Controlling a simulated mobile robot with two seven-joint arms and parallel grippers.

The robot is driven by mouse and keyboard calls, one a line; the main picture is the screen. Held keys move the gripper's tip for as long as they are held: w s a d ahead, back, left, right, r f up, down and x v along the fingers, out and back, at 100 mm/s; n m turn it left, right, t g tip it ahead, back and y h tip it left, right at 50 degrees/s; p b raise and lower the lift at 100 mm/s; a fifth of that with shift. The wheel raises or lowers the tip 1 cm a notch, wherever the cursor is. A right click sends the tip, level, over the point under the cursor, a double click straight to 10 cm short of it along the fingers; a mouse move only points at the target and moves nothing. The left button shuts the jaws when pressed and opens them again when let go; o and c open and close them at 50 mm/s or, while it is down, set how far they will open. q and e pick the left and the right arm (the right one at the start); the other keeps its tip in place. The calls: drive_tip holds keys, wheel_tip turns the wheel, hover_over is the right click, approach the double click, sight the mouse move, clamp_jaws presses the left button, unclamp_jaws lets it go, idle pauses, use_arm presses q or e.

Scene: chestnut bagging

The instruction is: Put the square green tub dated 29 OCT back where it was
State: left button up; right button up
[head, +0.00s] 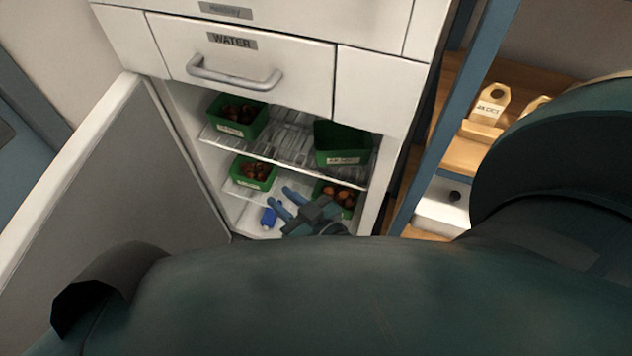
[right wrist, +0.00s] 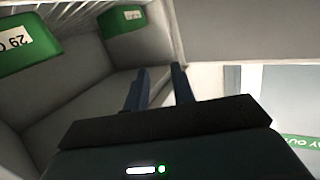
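A green tub (right wrist: 30,40) with a white label reading "29 O…" shows at the left edge of the right wrist view, cut off by the frame. Another green tub (right wrist: 138,22) is at the top there. In the head view, green tubs stand in the open cabinet: upper left (head: 238,114) with chestnuts, upper right (head: 342,146) with no chestnuts visible, lower left (head: 253,172) and lower right (head: 337,196) with chestnuts. I cannot tell which is 29 OCT. My right gripper (head: 284,202) is open and empty between the lower tubs. My left gripper is out of view.
A WATER drawer (head: 240,65) is shut above the shelves. The cabinet door (head: 130,185) stands open at left. A wooden shelf (head: 464,153) at right bears a cream dated bag (head: 489,107).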

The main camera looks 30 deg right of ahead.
drive_tip(key=s+d+f+g+h, duration=0.1)
drive_tip(key=s+d+f+g, duration=0.1)
drive_tip(key=s+f+g, duration=0.3)
drive_tip(key=s+f, duration=0.2)
drive_tip(key=s, duration=0.1)
drive_tip(key=shift+s+f+n+g, duration=0.3)
drive_tip(key=shift+s+g, duration=0.1)
